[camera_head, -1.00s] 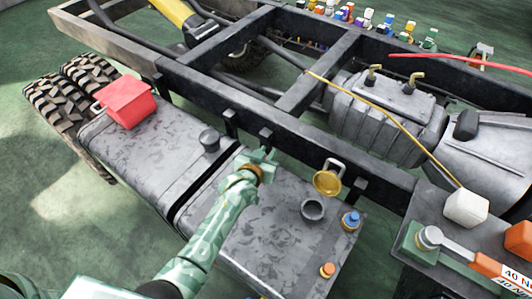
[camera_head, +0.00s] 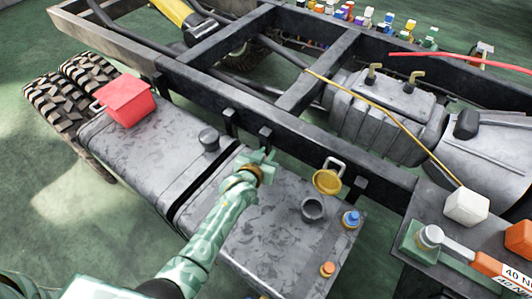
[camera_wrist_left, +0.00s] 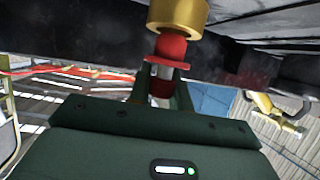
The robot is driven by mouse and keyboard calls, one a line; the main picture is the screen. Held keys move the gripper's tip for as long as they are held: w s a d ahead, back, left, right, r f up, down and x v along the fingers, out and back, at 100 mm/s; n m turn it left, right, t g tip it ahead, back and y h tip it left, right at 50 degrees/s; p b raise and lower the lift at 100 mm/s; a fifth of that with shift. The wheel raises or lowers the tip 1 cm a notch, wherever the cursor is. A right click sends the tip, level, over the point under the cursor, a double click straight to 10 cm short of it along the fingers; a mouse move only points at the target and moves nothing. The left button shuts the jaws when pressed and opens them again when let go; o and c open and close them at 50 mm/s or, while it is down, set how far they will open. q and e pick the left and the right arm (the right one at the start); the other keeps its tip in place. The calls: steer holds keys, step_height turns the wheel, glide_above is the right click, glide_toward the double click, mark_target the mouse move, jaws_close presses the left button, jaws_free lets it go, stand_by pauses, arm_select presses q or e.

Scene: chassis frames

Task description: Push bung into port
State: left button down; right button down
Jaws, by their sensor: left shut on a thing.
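A red bung (camera_wrist_left: 172,47) with a wider flange shows in the left wrist view. My left gripper (camera_wrist_left: 166,88) is shut on its lower part. A brass-coloured port (camera_wrist_left: 178,14) is directly above the bung, in line with it. The bung's upper end meets the port's lower rim; I cannot tell how far it goes in. In the head view my left gripper (camera_head: 262,162) is beside the dark chassis rail, above the inner edge of the grey tanks. The bung and port cannot be made out there. My right gripper is not in view.
A dark chassis rail (camera_head: 300,142) runs beside the gripper. Grey tanks carry a red box (camera_head: 125,102), a dark cap (camera_head: 209,139), an open filler neck (camera_head: 313,208) with a yellow lid (camera_head: 327,181), and blue (camera_head: 351,219) and orange (camera_head: 327,269) caps. A white cube (camera_head: 466,207) sits at right.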

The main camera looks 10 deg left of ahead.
arm_select(q)
steer(key=shift+f+b, duration=0.65)
steer(key=shift+f, duration=0.45)
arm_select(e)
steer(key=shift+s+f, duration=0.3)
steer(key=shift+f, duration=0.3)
arm_select(q)
steer(key=c, duration=1.2)
jaws_free()
steer(key=shift+r, duration=0.1)
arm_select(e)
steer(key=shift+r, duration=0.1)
